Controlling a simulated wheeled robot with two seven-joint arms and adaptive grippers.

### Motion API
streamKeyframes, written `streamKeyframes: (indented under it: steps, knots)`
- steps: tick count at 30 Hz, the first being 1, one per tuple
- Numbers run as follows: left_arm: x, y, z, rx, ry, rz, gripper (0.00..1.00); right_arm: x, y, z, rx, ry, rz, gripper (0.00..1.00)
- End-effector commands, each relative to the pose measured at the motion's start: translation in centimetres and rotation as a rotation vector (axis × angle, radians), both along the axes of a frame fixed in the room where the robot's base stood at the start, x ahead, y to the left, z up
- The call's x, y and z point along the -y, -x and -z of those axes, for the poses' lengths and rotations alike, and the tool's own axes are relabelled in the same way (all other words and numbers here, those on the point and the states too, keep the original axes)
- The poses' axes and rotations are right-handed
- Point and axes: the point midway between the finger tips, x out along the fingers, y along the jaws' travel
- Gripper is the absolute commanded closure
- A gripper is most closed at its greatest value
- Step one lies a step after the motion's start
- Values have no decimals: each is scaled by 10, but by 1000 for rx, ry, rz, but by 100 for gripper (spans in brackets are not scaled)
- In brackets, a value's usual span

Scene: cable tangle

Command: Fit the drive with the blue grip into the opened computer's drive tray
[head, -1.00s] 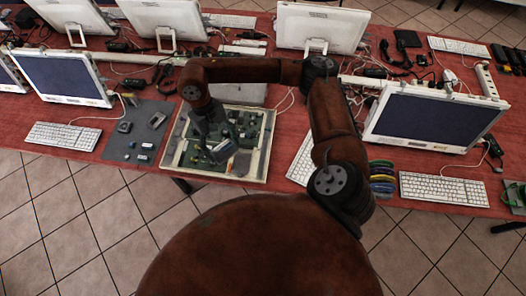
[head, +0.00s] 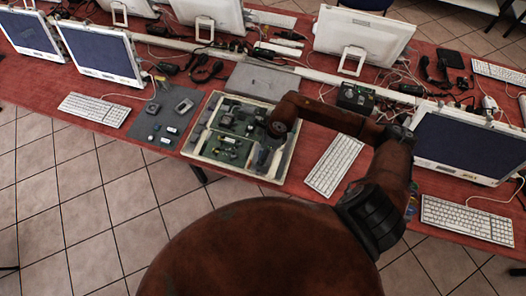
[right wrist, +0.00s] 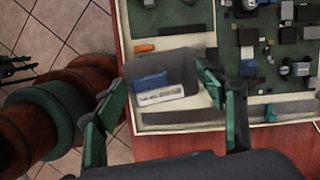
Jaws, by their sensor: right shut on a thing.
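The opened computer (head: 187,150) lies flat on the red table in the head view, a shallow pale-rimmed case with green boards. My right gripper (head: 264,158) is low over its right part. In the right wrist view, the gripper (right wrist: 163,84) has its two dark green fingers on either side of the drive (right wrist: 180,64). The drive is a dark grey block with a blue grip and a white label. It is over the near corner of the case, inside the rim. The drive tray under it is mostly hidden, and I cannot tell whether they touch. My left gripper is not seen.
A small orange part (right wrist: 146,47) shows just beyond the drive. A grey mat (head: 150,125) with small parts lies left of the computer. A white keyboard (head: 334,165) is close on the right. A grey panel (head: 262,80) and cables lie behind.

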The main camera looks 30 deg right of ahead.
Motion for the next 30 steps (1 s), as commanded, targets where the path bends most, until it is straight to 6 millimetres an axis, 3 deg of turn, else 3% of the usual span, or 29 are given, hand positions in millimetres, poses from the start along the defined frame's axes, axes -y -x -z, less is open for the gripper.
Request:
streamKeyframes:
  steps: [7,30]
  knots:
    - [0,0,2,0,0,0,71,8,0,8,-1,-1,153,61]
    - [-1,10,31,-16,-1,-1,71,8,0,54,-1,-1,154,61]
